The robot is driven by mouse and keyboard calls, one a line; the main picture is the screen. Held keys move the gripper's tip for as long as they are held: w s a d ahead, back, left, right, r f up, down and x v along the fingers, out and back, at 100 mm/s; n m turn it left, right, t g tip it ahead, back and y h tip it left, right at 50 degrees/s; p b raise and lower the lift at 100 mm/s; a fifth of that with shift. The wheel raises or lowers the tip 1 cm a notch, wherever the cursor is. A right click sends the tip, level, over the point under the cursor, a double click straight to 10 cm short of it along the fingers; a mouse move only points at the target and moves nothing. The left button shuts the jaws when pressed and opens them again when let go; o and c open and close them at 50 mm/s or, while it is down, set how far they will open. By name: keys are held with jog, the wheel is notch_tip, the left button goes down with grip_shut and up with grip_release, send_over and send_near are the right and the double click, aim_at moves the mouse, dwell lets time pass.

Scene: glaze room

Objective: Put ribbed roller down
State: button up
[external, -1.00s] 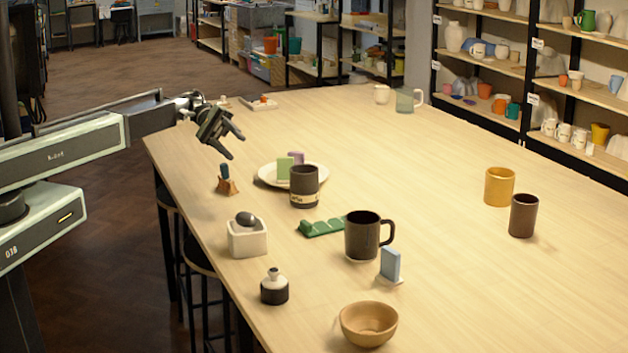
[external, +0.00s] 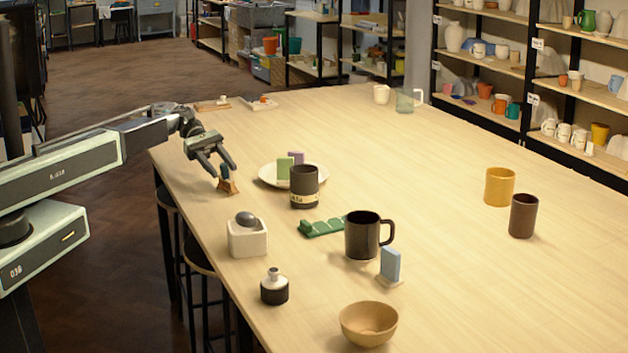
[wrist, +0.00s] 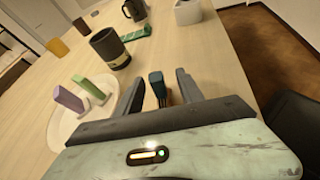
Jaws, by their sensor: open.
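My gripper (external: 225,172) is open over the near left edge of the table. A small dark teal upright piece (wrist: 157,88) shows between its two fingers in the wrist view, with gaps at its sides. In the external view this piece stands in a brown wooden holder (external: 228,187) on the table, partly hidden by the fingers. I cannot make out ribs on it, so I cannot tell for sure whether it is the ribbed roller. A dark grey rounded thing (external: 245,218) sits in a white square pot (external: 248,239) nearer the camera.
A white plate (external: 268,178) with a green and a purple block is close right of my gripper.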

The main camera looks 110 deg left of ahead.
aim_at(226, 167)
jog(key=b+x, duration=0.1)
jog(key=x, duration=0.3)
jog(key=shift+w, duration=0.25)
grip_shut()
jog(key=shift+a+r+p, duration=0.1)
jog(key=shift+r+p, duration=0.35)
jog(key=shift+r, duration=0.1)
notch_tip(226, 167, up, 3)
jog(key=p, duration=0.3)
jog(key=shift+r, duration=0.1)
jog(key=s+d+p, duration=0.1)
jog(key=s+d, duration=0.8)
jog(key=d, duration=0.3)
jog(key=shift+s+d+r, duration=0.35)
jog(key=shift+s+r, duration=0.05)
